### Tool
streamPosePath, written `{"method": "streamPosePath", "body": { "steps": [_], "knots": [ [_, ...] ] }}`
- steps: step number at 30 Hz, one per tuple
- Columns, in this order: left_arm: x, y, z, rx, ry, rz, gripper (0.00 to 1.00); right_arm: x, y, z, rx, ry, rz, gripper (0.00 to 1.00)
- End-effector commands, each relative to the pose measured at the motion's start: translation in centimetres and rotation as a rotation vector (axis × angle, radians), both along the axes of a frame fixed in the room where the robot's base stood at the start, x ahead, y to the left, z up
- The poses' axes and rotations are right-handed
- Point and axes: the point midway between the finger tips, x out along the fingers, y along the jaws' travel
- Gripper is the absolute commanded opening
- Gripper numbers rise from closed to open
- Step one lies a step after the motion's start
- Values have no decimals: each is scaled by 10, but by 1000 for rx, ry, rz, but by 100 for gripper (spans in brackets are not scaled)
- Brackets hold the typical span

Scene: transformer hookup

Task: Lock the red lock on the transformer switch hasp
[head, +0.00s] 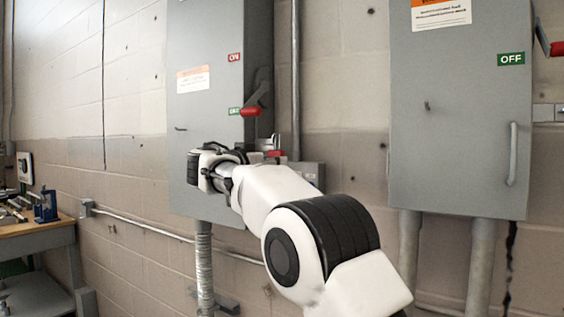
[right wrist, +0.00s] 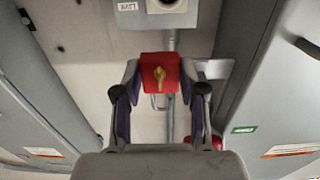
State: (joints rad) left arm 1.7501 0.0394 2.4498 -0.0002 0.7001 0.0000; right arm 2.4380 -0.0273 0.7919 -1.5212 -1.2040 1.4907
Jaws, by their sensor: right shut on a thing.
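My right gripper (head: 272,152) is at the right side of the left grey transformer switch box (head: 205,120), just below its lever. It is shut on the red lock (right wrist: 160,68), which also shows as a small red patch in the head view (head: 274,153). In the right wrist view, the lock sits between both fingertips (right wrist: 160,78), with a brass key on its face. A thin metal loop, seemingly its shackle, shows below the body. The red-tipped switch lever (head: 250,111) is down near the green label. I cannot tell whether the shackle touches the hasp. My left gripper is out of view.
A second grey box (head: 458,120) with a green OFF label hangs at the right. A small labelled conduit box (right wrist: 155,12) is close beyond the lock. Pipes run along the block wall. A workbench (head: 35,228) with tools stands at the far left.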

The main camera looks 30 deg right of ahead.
Motion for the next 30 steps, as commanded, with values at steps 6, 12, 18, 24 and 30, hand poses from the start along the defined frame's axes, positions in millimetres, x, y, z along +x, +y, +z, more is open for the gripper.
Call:
{"method": "streamPosePath", "body": {
  "steps": [6,12,18,24,30],
  "knots": [
    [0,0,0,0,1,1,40,0,1,1,-1,0,1,0],
    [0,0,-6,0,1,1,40,0,1,-2,-2,-3,2,0],
    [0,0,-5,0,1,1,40,2,-5,1,-4,-4,5,0],
    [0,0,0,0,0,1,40,8,-19,1,-4,-4,5,0],
    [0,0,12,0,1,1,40,16,-24,4,-6,-2,5,0]
  ]
}}
